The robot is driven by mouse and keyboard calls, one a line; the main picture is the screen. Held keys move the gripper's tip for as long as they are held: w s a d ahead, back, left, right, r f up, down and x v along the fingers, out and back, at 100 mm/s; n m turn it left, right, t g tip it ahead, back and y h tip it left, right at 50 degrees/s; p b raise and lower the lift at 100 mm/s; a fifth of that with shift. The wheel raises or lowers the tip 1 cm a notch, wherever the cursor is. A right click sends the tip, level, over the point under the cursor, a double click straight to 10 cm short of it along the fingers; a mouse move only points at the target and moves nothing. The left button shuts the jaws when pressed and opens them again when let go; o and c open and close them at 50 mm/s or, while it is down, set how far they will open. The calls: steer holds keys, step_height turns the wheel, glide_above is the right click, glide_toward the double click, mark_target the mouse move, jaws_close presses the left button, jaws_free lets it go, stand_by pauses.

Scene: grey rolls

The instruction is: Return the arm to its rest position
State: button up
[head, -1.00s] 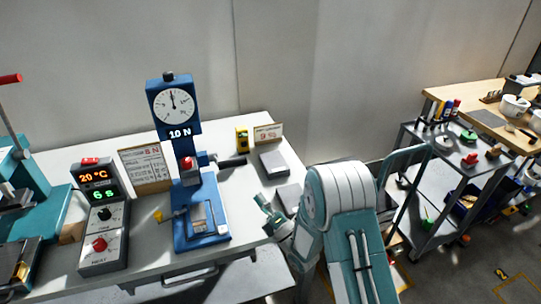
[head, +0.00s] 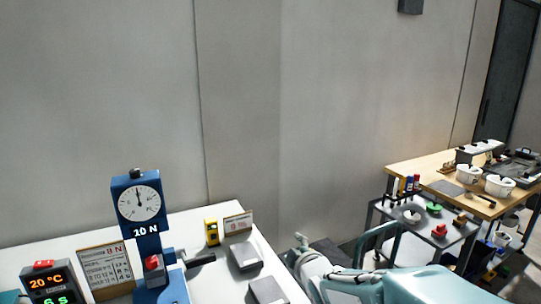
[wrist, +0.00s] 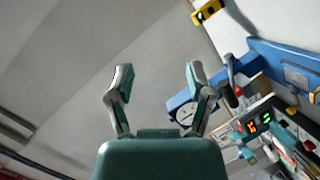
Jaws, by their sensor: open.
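My arm (head: 425,285) shows in white and teal at the lower right of the head view, folded low beside the right end of the white bench. My gripper (wrist: 158,77) shows in the wrist view with its two fingers spread apart and nothing between them. In the head view only a small, partly hidden part of its end shows near the bench's right edge. The blue press with the round dial (head: 139,203) stands on the bench to the left, apart from my gripper.
The white bench (head: 215,275) holds grey blocks (head: 246,257), a yellow device (head: 212,232) and a control box with red digits (head: 52,284). A grey cart (head: 455,232) and a wooden table (head: 430,167) stand to the right. A plain wall (head: 330,110) is behind.

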steer(key=s+d+m+g+h, duration=0.1)
steer(key=s+d+m+g, duration=0.2)
steer(key=s, duration=0.6)
steer(key=s+d+m+g+h, duration=0.1)
steer(key=s+d+m+g, duration=0.1)
steer(key=s+m, duration=0.5)
steer(key=s+d+r+m+g+h, duration=0.1)
steer(key=s+d+m+g, duration=0.2)
steer(key=s, duration=1)
steer(key=shift+d+m+g+h, duration=0.3)
steer(key=shift+d+m+h, duration=0.1)
steer(key=shift+d+m, duration=0.5)
